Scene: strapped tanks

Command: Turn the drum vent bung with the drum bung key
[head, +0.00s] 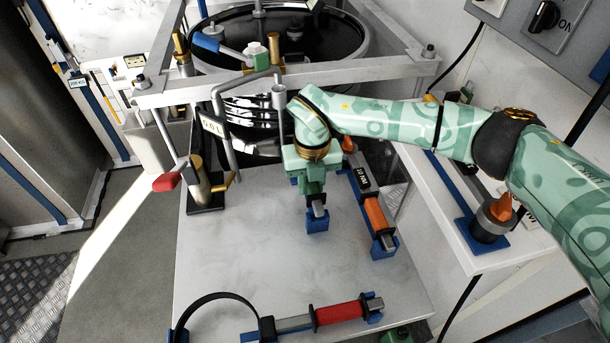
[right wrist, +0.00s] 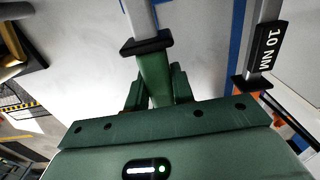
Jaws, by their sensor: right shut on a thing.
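A black drum (head: 345,38) stands at the top of the head view inside a pale frame. Several small fittings stand over its lid, and I cannot tell which one is the vent bung. My right gripper (head: 313,190) is over the white table. It is shut on a green-handled tool, probably the drum bung key, whose grey end (head: 319,211) shows beside a blue holder. In the right wrist view the tool's green handle (right wrist: 154,78), black collar and grey shaft show between the fingers (right wrist: 155,92). The tool's other end is hidden. My left gripper is not in view.
A 10 NM tool with an orange handle (head: 376,216) lies in blue holders just right of the gripper. A red-handled strap tool (head: 340,313) lies at the table's front. The white frame (head: 400,70) surrounds the drum. The table's middle (head: 240,255) is clear.

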